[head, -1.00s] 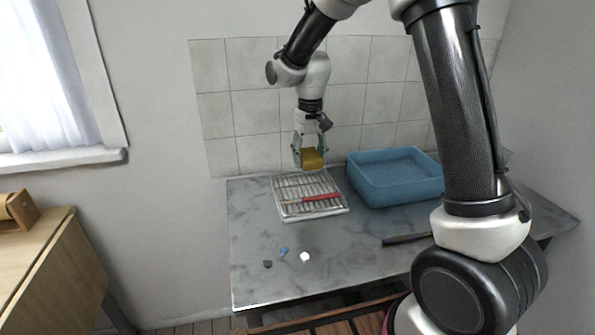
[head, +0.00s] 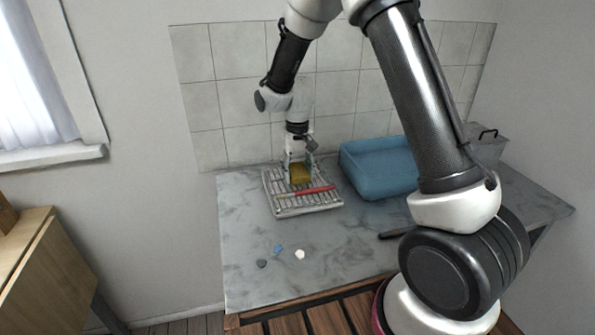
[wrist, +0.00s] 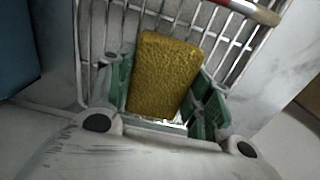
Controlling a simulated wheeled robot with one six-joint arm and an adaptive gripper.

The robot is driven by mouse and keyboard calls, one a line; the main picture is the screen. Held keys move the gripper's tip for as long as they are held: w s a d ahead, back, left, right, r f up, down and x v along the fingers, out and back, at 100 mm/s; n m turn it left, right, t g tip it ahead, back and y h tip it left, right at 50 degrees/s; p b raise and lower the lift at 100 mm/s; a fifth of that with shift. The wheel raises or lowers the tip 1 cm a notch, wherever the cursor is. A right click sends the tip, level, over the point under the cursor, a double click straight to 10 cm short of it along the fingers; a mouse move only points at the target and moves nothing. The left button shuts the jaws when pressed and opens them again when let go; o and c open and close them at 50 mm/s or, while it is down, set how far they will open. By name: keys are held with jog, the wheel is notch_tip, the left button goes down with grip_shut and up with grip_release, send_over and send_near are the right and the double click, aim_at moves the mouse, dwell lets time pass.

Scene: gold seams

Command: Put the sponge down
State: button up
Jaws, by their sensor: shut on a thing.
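The yellow sponge (head: 300,174) is between the fingers of my gripper (head: 299,168), low over the wire rack (head: 308,209) at the back left of the grey table. In the wrist view the sponge (wrist: 163,75) fills the space between the green finger pads of my gripper (wrist: 166,100), which is shut on it. The rack's bars (wrist: 226,40) show behind the sponge. I cannot tell whether the sponge touches the bars. A brush or tool with a red handle (head: 318,190) lies across the rack in front of the sponge.
A blue basin (head: 378,170) stands right of the rack. A dark-handled tool (head: 392,235) lies near my arm. Small dark, blue and white pieces (head: 299,254) lie on the grey table (head: 345,250) at the front left. A grey container (head: 487,143) stands at the back right. The middle is clear.

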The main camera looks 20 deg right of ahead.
aim_at(298, 169)
jog(key=o, duration=1.3)
jog(key=shift+c, duration=0.2)
notch_tip(298, 169, up, 12)
jog(key=s+d+r+t, duration=0.1)
jog(key=s+d+r, duration=0.4)
jog(key=s+r, duration=0.15)
jog(key=s+d+r+t, duration=0.1)
jog(key=s+d+r, duration=0.1)
jog(key=s, duration=0.6)
jog(key=s+d+r+t, duration=0.1)
jog(key=s+d+r, duration=0.1)
jog(key=s+d, duration=0.2)
jog(key=s+d+r+t, duration=0.1)
jog(key=s+d, duration=0.3)
jog(key=s, duration=0.7)
jog(key=shift+s+r, duration=0.3)
jog(key=shift+r, duration=0.1)
